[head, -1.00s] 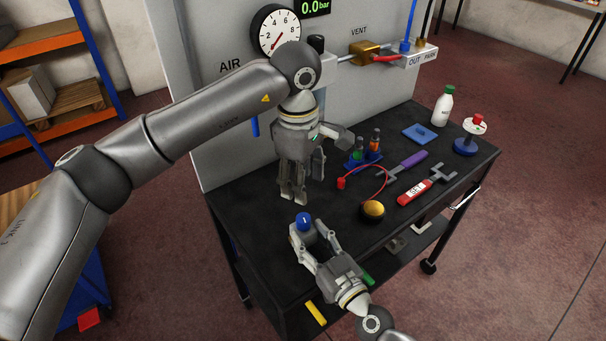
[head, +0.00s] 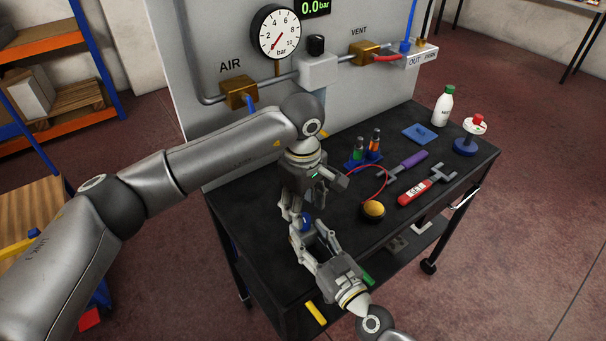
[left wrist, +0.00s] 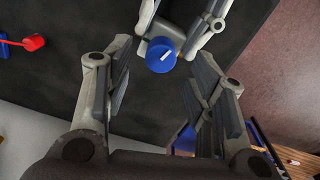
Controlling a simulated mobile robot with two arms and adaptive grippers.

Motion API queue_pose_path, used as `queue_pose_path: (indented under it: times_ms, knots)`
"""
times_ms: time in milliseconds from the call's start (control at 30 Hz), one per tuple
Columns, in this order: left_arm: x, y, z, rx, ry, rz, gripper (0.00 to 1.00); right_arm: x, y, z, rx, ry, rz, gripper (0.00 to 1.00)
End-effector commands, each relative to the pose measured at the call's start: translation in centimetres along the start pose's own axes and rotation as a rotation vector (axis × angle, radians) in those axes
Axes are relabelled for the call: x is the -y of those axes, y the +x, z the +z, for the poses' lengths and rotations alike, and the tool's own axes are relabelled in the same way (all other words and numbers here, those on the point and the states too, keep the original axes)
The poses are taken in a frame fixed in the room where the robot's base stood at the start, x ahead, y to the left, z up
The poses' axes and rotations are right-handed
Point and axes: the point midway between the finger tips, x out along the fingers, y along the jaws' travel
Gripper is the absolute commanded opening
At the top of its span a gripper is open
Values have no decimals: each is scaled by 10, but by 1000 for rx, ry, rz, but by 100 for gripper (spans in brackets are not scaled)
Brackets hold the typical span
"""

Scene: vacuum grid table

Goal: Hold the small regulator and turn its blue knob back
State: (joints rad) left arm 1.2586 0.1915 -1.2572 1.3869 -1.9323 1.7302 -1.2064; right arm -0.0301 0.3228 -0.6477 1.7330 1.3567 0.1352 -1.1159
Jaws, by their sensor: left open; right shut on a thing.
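The small regulator's blue knob (left wrist: 161,56) shows in the left wrist view, with a white mark on its top. In the head view the knob (head: 306,222) is partly hidden behind my left gripper. My right gripper (head: 308,238) is shut on the small regulator, whose body is mostly hidden between the fingers. My right gripper's fingers (left wrist: 178,20) also show around it in the left wrist view. My left gripper (head: 294,222) is open and points down beside the knob. In the left wrist view its fingers (left wrist: 160,95) stand apart, with the knob beyond the gap between them.
A red cable (head: 384,180) crosses the black table (head: 240,215). The upright panel (head: 180,100) stands behind.

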Motion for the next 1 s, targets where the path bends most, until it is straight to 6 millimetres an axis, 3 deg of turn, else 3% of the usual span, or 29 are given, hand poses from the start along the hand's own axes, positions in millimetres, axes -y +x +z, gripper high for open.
queue_pose_path:
  times_ms: [200,400,600,1000]
  knots:
    - [0,-44,0,-2,-1,0,51,0,0,0,-1,0,0,13]
    - [0,-73,0,-1,-1,-1,51,0,0,0,-1,0,0,13]
    - [0,-86,0,0,-2,-3,51,0,0,0,-1,0,0,13]
    - [0,-87,0,1,-13,-4,51,0,0,0,-1,0,1,13]
